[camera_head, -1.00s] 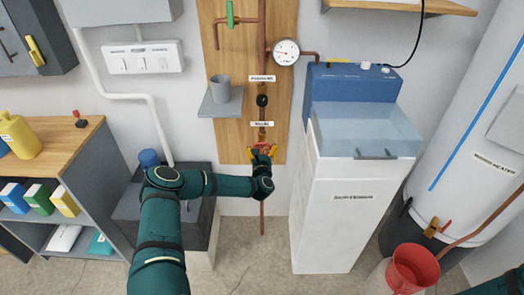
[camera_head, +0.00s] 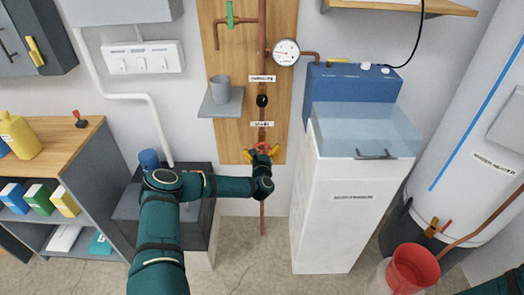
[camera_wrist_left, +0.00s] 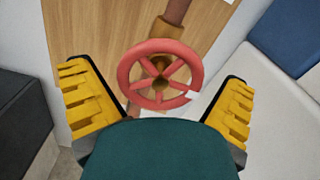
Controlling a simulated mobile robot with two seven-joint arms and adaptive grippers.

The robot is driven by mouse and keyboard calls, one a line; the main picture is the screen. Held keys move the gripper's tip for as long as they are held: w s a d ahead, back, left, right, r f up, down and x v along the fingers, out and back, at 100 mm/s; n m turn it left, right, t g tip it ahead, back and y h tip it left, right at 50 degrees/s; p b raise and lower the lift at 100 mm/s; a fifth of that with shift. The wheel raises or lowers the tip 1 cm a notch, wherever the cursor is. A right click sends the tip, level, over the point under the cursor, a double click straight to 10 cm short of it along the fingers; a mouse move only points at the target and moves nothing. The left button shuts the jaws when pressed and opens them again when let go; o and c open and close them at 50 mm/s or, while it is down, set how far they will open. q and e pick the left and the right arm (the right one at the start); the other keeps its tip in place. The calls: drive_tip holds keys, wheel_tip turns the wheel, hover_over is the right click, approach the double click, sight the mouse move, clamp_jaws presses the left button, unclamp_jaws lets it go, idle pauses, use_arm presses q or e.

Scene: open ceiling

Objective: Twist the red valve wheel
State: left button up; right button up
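The red valve wheel (camera_wrist_left: 160,75) sits on a copper pipe in front of a wooden backboard. In the left wrist view it is between the two yellow-padded fingers of my left gripper (camera_wrist_left: 158,102), with a gap on both sides. In the head view only a bit of the red wheel (camera_head: 264,146) shows behind my left gripper (camera_head: 262,154). The gripper is open around the wheel and does not visibly touch it. A small white mark is on the wheel's right rim. My right gripper is not in view; only a bit of my arm shows at the bottom right corner.
A white cabinet with a blue top (camera_head: 345,210) stands just right of the pipe. A small shelf (camera_head: 220,104) with a grey cup is above left. A dark box (camera_head: 180,200) stands behind my left arm. A red bucket (camera_head: 412,268) and water heater are at the right.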

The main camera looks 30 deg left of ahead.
use_arm(q)
drive_tip(key=v, duration=1.2)
idle(0.3)
drive_tip(key=s+d+f+m+g+h, duration=0.25)
drive_tip(key=d+m+h, duration=0.45)
drive_tip(key=d+m, duration=0.45)
drive_tip(key=s+d+f+m+g+h, duration=0.1)
drive_tip(key=s+d+f+m+h, duration=0.15)
drive_tip(key=d+m+h, duration=0.65)
drive_tip(key=s+d+m+g+y, duration=0.1)
drive_tip(key=s+d+m+g, duration=0.2)
drive_tip(key=s+m, duration=0.7)
drive_tip(key=s+d+f+m+g+y, duration=0.1)
drive_tip(key=s+d+m+g, duration=0.2)
drive_tip(key=s+m+g, duration=0.4)
drive_tip(key=s+m, duration=0.2)
drive_tip(key=m, duration=0.3)
drive_tip(key=shift+s+f+m+y, duration=0.25)
drive_tip(key=shift+s+m+y, duration=0.05)
drive_tip(key=shift+s+m, duration=0.1)
